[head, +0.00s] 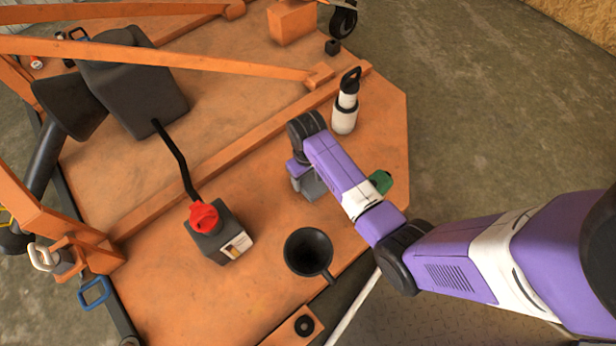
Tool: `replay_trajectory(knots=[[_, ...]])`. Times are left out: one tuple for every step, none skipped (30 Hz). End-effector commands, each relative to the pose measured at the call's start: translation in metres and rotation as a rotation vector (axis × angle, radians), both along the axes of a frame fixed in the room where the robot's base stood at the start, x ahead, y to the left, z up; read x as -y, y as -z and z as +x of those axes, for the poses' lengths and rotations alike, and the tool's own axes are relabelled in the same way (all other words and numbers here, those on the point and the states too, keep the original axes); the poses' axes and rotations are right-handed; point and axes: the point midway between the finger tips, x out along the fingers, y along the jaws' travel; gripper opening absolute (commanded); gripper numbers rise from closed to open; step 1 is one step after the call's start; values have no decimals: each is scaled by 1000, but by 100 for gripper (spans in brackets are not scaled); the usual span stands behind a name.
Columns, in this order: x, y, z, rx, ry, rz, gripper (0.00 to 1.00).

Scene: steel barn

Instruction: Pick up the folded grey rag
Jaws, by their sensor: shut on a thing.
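My gripper (300,178) is low over the orange wooden platform, in the middle of the head view. It points down and is mostly hidden by my own wrist and forearm. A small grey piece, which looks like the folded grey rag (313,187), shows at the gripper's lower end. The gripper is shut on it. The fingertips are not clearly seen, and I cannot tell whether the rag touches the platform.
A white bottle with a black top (345,105) stands behind my gripper. A green object (380,181) is partly behind my arm. A black funnel (308,251) and a grey can with a red cap (218,234) stand in front. Orange beams (240,160) cross the platform.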

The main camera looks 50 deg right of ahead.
Motion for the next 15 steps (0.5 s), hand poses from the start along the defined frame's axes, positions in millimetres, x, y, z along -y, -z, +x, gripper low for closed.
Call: replay_trajectory(knots=[[0, -1, 0, 0, 0, 0, 14], [0, -2, 0, 0, 0, 0, 14], [0, -3, 0, 0, 0, 0, 14], [0, -5, 0, 0, 0, 0, 14], [0, -7, 0, 0, 0, 0, 14], [0, -10, 0, 0, 0, 0, 14], [0, -13, 0, 0, 0, 0, 14], [0, -17, 1, 1, 0, 0, 14], [0, -23, 1, 3, 0, -1, 14], [0, -28, 1, 2, 0, 0, 14], [0, -33, 0, 1, 0, 0, 14], [0, -42, 1, 3, -1, -1, 14], [0, -48, 1, 3, 0, -1, 14], [0, -56, 1, 2, -1, 0, 14], [0, -67, 1, 4, 0, -1, 14]])
